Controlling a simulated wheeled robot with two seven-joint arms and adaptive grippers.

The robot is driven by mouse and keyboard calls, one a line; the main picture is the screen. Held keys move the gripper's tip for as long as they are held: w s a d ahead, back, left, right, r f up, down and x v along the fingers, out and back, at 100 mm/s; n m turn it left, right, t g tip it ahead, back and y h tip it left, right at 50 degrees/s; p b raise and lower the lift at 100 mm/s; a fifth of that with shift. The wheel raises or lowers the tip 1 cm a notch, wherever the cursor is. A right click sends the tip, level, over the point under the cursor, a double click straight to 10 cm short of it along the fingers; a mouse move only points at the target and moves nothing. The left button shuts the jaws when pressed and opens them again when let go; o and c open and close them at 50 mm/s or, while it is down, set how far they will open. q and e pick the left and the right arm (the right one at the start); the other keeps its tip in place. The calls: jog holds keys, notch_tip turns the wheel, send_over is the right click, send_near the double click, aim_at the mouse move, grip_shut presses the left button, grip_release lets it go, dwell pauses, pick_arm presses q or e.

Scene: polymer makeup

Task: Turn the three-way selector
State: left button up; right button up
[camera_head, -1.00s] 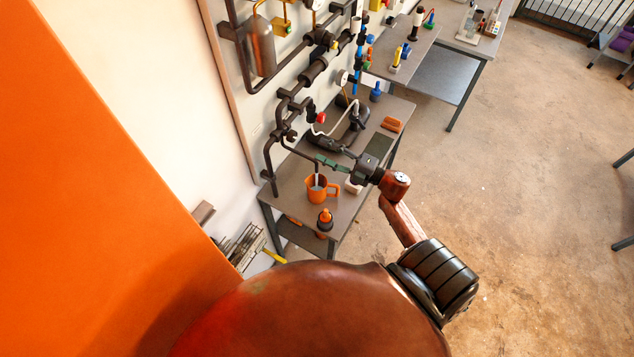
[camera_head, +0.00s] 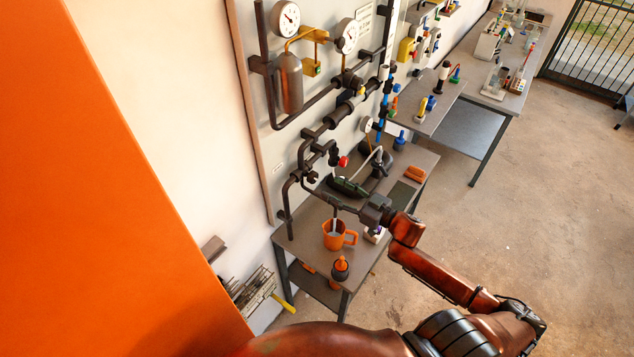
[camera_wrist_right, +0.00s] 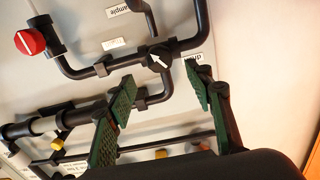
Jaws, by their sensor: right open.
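The three-way selector is a round black knob with a white arrow (camera_wrist_right: 158,57) where dark pipes meet on the panel, in the right wrist view. In that view the arrow slants toward the upper left. My right gripper (camera_wrist_right: 162,82) is open, its two green-padded fingers apart, with the knob showing just beyond and between the tips. Nothing is between the fingers. In the head view the right gripper (camera_head: 340,194) is at the lower piping, above the table. Contact with the knob does not show. My left gripper is not in view.
A red knob (camera_wrist_right: 30,41) is on the pipe to the left. Labels (camera_wrist_right: 192,58) are around the selector. An orange mug (camera_head: 334,238) and an orange-topped bottle (camera_head: 340,268) stand on the grey table (camera_head: 312,217) below. Gauges (camera_head: 285,18) are higher on the panel.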

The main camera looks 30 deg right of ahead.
aim_at(315, 179)
jog(key=p+x, duration=0.1)
jog(key=x, duration=0.5)
jog(key=shift+w+a+r, duration=0.1)
jog(key=shift+r, duration=0.05)
jog(key=shift+w+a+p, duration=0.2)
jog(key=shift+w+p, duration=0.1)
jog(key=shift+w, duration=0.25)
jog(key=shift+c, duration=0.5)
jog(key=c, duration=1)
jog(key=shift+n, duration=0.4)
jog(key=n, duration=0.4)
jog(key=shift+a+n+b, duration=0.1)
jog(key=shift+n+b, duration=0.3)
jog(key=n, duration=0.2)
jog(key=n+b, duration=0.1)
jog(key=n, duration=0.2)
jog(key=shift+a+f, duration=0.1)
jog(key=shift+f, duration=0.15)
jog(key=shift+n, duration=0.4)
